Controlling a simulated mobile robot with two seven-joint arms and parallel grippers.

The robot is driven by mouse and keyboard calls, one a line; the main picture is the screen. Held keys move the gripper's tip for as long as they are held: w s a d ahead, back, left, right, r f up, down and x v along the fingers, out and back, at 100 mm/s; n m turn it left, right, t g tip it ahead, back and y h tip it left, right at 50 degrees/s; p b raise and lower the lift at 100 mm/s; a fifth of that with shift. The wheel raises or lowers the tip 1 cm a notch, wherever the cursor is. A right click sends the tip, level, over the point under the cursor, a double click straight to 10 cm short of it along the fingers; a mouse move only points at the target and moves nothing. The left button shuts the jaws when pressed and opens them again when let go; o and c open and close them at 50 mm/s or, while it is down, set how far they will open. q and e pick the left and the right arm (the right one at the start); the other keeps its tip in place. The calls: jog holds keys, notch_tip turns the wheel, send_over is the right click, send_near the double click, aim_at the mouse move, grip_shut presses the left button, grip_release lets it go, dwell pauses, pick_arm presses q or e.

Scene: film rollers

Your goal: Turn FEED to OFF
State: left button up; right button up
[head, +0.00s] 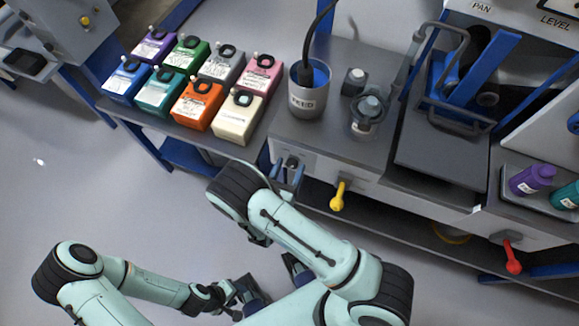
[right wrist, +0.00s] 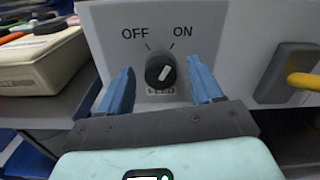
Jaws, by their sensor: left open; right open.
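The FEED knob (right wrist: 160,72) is a round black dial with a white pointer line on a pale panel, under the words OFF at left and ON at right. Its pointer leans up and right, toward ON. The knob also shows small in the head view (head: 291,162) on the bench front. My right gripper (right wrist: 160,88) is open, with one blue finger on each side of the knob and gaps to both sides. In the head view my left gripper (head: 250,292) is open and empty, low over the floor.
A yellow lever (head: 338,196) sticks out right of the knob, and a red lever (head: 512,258) farther right. A grey FEED cup (head: 307,98) stands on the bench above. Several coloured boxes, including a cream one (head: 238,117), stand on the left shelf.

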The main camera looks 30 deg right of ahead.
jog(key=shift+w+d, duration=0.1)
jog(key=shift+d, duration=0.05)
jog(key=c, duration=1.1)
jog(key=shift+o, duration=0.2)
pick_arm(q)
jog(key=shift+r, duration=0.25)
pick_arm(e)
jog(key=shift+n, duration=0.3)
jog(key=n+p, duration=0.3)
jog(key=n, duration=0.2)
jog(key=shift+w+n, duration=0.1)
jog(key=shift+n, duration=0.3)
pick_arm(q)
jog(key=r+p, duration=0.1)
jog(key=w+r, duration=0.1)
jog(key=r, duration=0.1)
jog(key=w+r+p, duration=0.1)
jog(key=r, duration=0.1)
jog(key=shift+w+r+p, duration=0.1)
jog(key=shift+r+p, duration=0.15)
jog(key=shift+p, duration=0.05)
pick_arm(e)
jog(key=n, duration=0.5)
jog(key=shift+f, duration=0.1)
jog(key=shift+n, duration=0.4)
